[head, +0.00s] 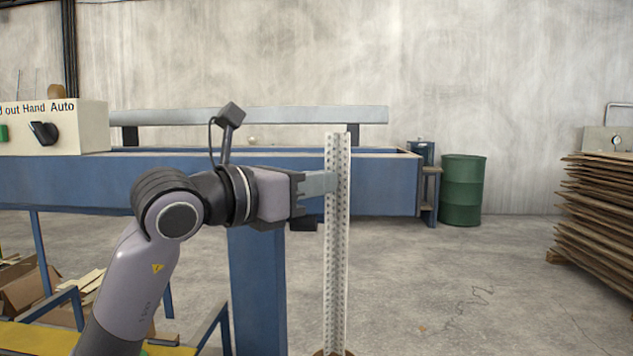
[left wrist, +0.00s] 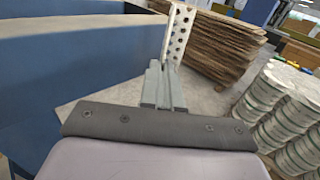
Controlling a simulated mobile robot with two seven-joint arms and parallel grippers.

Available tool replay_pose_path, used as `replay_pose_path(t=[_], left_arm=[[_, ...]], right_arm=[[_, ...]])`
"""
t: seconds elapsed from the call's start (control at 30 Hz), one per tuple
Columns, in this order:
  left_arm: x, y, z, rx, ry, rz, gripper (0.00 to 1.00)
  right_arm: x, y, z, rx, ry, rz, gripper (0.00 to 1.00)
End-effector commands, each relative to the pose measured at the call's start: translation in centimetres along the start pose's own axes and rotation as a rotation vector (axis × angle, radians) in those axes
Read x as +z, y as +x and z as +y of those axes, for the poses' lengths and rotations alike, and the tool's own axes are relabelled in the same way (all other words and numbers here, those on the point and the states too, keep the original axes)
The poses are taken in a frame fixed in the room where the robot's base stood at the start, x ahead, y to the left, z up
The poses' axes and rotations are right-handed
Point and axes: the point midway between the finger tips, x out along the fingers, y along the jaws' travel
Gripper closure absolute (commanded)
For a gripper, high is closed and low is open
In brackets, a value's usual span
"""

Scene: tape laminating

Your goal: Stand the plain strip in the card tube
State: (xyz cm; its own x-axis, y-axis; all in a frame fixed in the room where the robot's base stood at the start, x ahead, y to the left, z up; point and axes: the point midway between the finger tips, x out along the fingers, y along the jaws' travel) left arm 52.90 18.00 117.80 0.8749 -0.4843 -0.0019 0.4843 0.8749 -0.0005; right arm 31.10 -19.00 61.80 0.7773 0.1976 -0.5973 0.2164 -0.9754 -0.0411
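A long white strip with rows of small holes (head: 337,255) stands upright in the head view; it looks perforated rather than plain. My left gripper (head: 325,184) reaches it from the left, and its fingers are shut on the strip's upper part. In the left wrist view the strip (left wrist: 180,34) rises just beyond the closed fingertips (left wrist: 161,76). A sliver of a brown rim (head: 320,353), perhaps the card tube, shows at the strip's foot at the bottom edge. The rest is cut off, so I cannot tell whether the strip is inside it. My right gripper is not in view.
A long blue machine bed (head: 380,186) runs behind my left arm, with a control box (head: 75,128) at left. A green drum (head: 462,190) and a stack of brown boards (head: 605,215) stand further right. White rolls (left wrist: 265,100) show in the wrist view. Floor right of the strip is clear.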

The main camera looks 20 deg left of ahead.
Motion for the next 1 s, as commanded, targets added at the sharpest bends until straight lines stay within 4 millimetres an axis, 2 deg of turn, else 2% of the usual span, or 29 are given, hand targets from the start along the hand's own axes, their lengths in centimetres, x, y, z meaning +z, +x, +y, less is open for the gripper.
replay_pose_path(t=[1.0], left_arm=[[-4.3,0.0,0.0,0.000,0.001,-0.001,1.00]], right_arm=[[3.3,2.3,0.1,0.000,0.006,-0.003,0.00]])
